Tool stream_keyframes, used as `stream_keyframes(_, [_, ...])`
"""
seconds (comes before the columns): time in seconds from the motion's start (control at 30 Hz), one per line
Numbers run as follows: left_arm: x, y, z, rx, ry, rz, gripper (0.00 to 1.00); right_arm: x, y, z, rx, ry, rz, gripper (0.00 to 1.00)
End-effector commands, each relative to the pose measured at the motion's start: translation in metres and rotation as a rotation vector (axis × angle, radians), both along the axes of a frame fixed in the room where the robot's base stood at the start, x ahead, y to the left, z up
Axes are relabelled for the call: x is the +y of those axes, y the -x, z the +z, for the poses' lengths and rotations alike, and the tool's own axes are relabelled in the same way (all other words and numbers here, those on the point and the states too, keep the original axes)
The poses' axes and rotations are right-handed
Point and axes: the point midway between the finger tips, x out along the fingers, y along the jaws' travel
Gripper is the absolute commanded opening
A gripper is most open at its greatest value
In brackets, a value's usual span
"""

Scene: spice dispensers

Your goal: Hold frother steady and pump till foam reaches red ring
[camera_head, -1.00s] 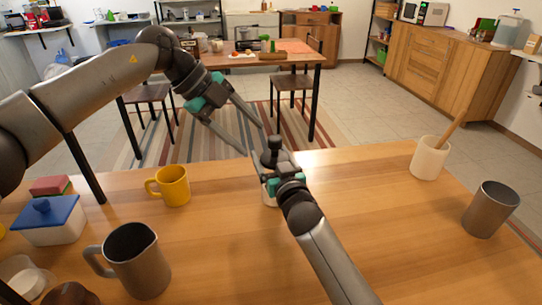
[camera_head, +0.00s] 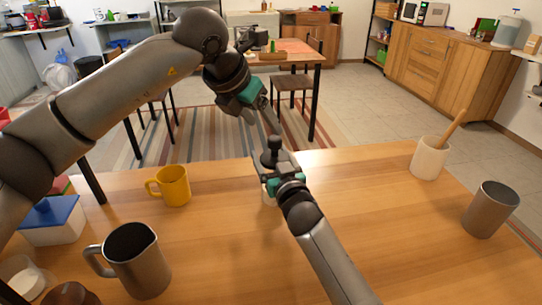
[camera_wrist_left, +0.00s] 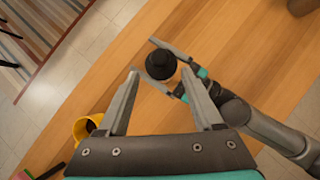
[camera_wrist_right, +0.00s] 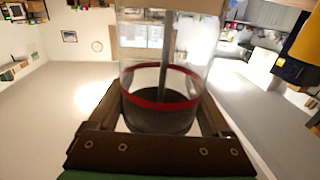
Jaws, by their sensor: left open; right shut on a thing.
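The frother (camera_wrist_right: 166,78) is a clear cylinder with a red ring (camera_wrist_right: 160,103) and a central rod. Dark material fills its bottom near the ring; I cannot make out foam. Its black knob (camera_head: 274,145) stands upright on top, also seen from above in the left wrist view (camera_wrist_left: 160,64). My right gripper (camera_head: 276,170) is shut on the frother's body, one finger on each side. My left gripper (camera_head: 273,128) is open just above the knob. In the left wrist view its fingers (camera_wrist_left: 161,76) point toward the knob, which appears between and beyond their tips.
On the wooden table (camera_head: 360,230) stand a yellow mug (camera_head: 174,186), a metal pitcher (camera_head: 138,262) and a blue-lidded box (camera_head: 52,222) at left. A white pot with a spoon (camera_head: 428,158) and a grey cup (camera_head: 490,210) stand at right.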

Motion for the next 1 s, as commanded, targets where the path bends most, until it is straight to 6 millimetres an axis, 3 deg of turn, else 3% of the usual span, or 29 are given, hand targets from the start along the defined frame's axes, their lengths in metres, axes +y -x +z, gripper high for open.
stream_keyframes(0.53, [-0.023,-0.035,-0.063,0.005,0.001,0.004,0.68,0.000,0.000,-0.002,0.003,0.001,0.000,0.05])
stream_keyframes(1.0, [-0.029,-0.043,-0.077,0.002,0.001,0.003,0.68,0.000,0.000,-0.002,0.003,0.001,0.000,0.05])
